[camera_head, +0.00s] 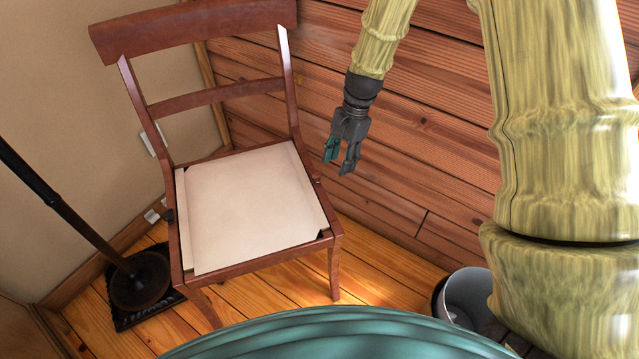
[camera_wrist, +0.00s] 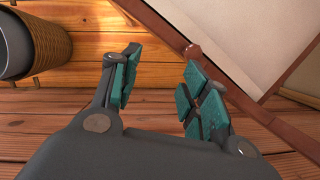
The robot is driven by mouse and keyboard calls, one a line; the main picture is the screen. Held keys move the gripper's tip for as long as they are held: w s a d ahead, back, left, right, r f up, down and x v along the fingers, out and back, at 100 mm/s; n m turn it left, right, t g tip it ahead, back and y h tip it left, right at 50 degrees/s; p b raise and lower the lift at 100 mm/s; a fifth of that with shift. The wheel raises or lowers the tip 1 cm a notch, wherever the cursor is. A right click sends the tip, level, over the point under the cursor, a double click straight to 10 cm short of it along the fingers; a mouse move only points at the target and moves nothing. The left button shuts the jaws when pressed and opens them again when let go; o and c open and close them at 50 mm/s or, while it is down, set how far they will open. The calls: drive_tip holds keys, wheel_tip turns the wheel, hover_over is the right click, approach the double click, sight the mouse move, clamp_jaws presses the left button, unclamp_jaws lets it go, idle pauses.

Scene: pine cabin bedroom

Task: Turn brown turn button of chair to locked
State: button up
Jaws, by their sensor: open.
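The brown wooden chair (camera_head: 221,97) stands at the left centre with a pale seat panel (camera_head: 250,205) in its frame. A small brown piece, which looks like the turn button (camera_head: 317,181), sits on the right seat rail. A small rounded brown knob (camera_wrist: 193,52), likely the same button, shows on the rail in the wrist view; its exact turn angle is unclear. Another small dark piece (camera_head: 168,214) is on the left rail. My gripper (camera_head: 341,164) is open and empty, right of the chair and apart from the button. Its teal-padded fingers (camera_wrist: 160,72) point toward the rail.
A plank wall (camera_head: 430,130) stands behind and right of my gripper. A bin (camera_head: 466,296) is on the floor at the lower right. A dark stand (camera_head: 140,280) with a pole is left of the chair. Open floor lies between chair and bin.

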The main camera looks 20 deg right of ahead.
sight(318, 173)
drive_tip(key=w+r+m+y+b, duration=0.1)
drive_tip(key=w+r+m+b, duration=0.1)
drive_tip(key=w+r+b, duration=0.15)
drive_tip(key=b+x, duration=0.1)
drive_tip(key=x, duration=0.2)
drive_tip(key=a+b+x, duration=0.1)
drive_tip(key=x, duration=0.2)
drive_tip(key=b+x, duration=0.2)
drive_tip(key=x, duration=0.2)
drive_tip(key=shift+w+a+r, duration=0.1)
drive_tip(key=shift+w+a, duration=0.15)
clamp_jaws()
